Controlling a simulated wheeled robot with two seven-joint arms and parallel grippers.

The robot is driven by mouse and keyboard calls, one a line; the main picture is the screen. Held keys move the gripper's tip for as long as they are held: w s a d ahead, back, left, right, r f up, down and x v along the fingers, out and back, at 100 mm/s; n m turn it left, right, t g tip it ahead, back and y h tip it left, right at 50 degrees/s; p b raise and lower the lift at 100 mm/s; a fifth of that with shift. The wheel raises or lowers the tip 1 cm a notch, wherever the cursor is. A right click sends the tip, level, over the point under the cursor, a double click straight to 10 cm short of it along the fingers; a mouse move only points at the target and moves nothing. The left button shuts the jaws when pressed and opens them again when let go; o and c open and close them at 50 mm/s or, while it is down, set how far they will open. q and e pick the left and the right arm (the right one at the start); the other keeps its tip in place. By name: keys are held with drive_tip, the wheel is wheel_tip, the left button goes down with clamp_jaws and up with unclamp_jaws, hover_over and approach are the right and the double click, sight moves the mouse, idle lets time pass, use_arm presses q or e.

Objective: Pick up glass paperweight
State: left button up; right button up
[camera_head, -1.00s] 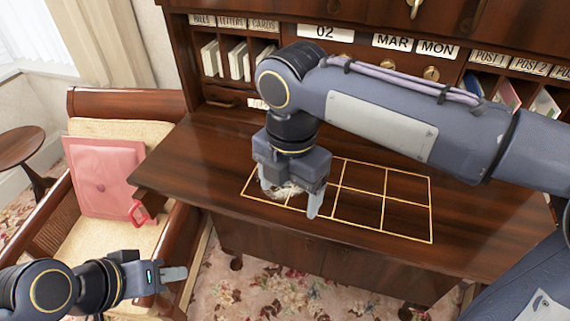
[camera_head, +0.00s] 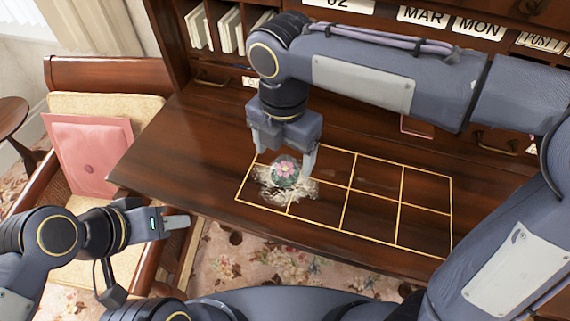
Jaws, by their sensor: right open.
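The glass paperweight (camera_head: 285,171) is a small clear dome with a pink flower inside. It sits on the desk top, within the left part of a gold-lined grid (camera_head: 345,205), with pale light patches around it. My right gripper (camera_head: 283,162) points down just behind and above the paperweight. Its fingers are apart, one to each side, and I cannot tell whether they touch it. My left gripper (camera_head: 178,224) is at the lower left, in front of the desk and away from the paperweight. Its jaw opening cannot be made out.
The dark wooden desk (camera_head: 170,150) has pigeonholes with papers (camera_head: 230,30) at the back. The desk top left of the grid is clear.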

sight(285, 160)
drive_tip(key=f, duration=0.3)
drive_tip(key=shift+w+d, duration=0.15)
drive_tip(key=shift+w, duration=0.1)
drive_tip(key=shift+f, duration=0.45)
drive_tip(key=c, duration=1.3)
drive_tip(key=shift+r, duration=0.15)
drive_tip(key=shift+r, duration=0.55)
drive_tip(key=s+d+r, duration=0.2)
drive_tip(key=s+r, duration=0.2)
drive_tip(key=s+d+r+b, duration=0.1)
drive_tip(key=s+d+r, duration=0.1)
drive_tip(key=s+r, duration=0.1)
drive_tip(key=s+d+r, duration=0.2)
drive_tip(key=s+r, duration=0.2)
drive_tip(key=s, duration=0.1)
drive_tip(key=shift+s+d+r, duration=0.2)
drive_tip(key=shift+d+r, duration=0.15)
